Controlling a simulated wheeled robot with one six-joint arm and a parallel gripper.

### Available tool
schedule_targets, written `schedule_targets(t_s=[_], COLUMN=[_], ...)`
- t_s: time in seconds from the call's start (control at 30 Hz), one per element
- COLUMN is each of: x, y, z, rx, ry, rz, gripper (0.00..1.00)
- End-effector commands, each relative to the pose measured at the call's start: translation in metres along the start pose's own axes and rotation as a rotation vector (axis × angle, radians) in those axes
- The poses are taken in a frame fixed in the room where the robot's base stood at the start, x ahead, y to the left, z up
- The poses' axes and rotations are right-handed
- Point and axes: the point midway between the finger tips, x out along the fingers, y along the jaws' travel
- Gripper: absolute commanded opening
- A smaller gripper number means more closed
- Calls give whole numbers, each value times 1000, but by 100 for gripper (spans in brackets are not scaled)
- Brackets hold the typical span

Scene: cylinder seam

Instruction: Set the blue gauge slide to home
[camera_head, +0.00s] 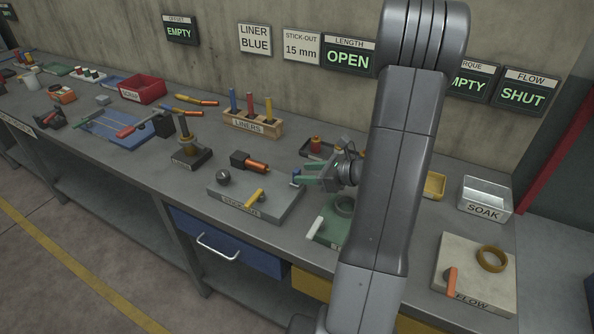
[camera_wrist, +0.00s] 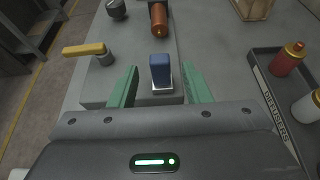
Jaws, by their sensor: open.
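The blue gauge slide (camera_wrist: 161,70) is a small upright blue block with a pale base. In the wrist view it stands at the edge of a grey block (camera_wrist: 128,88), and a little of it shows in the head view (camera_head: 296,174). My gripper (camera_wrist: 161,78) is open, with one green finger on each side of the slide and a visible gap on both sides. In the head view the green fingers (camera_head: 306,179) point left over the right end of the grey block; my arm hides part of the bench. The slide's home mark cannot be made out.
On the grey block are a yellow lever (camera_wrist: 84,49), a dark round knob (camera_wrist: 117,9) and a copper-orange cylinder (camera_wrist: 159,19). A dark tray with bottles (camera_wrist: 285,62) lies to the right. A liners rack (camera_head: 252,122) stands behind. A green fixture (camera_head: 330,234) sits in front.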

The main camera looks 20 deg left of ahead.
Motion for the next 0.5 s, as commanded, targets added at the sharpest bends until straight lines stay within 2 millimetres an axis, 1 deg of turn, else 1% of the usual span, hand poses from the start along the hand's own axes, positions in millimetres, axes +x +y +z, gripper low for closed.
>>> schedule_targets(t_s=[0.03,0.1,0.2,0.33,0.5], x=[10,20,32,40,42], y=[1,1,0,0,0], z=[1,1,1,0,0], rx=[1,0,0,-1,-2], ry=[1,0,1,0,1], rz=[3,3,2,0,-1], gripper=[44,44,44,44,44])
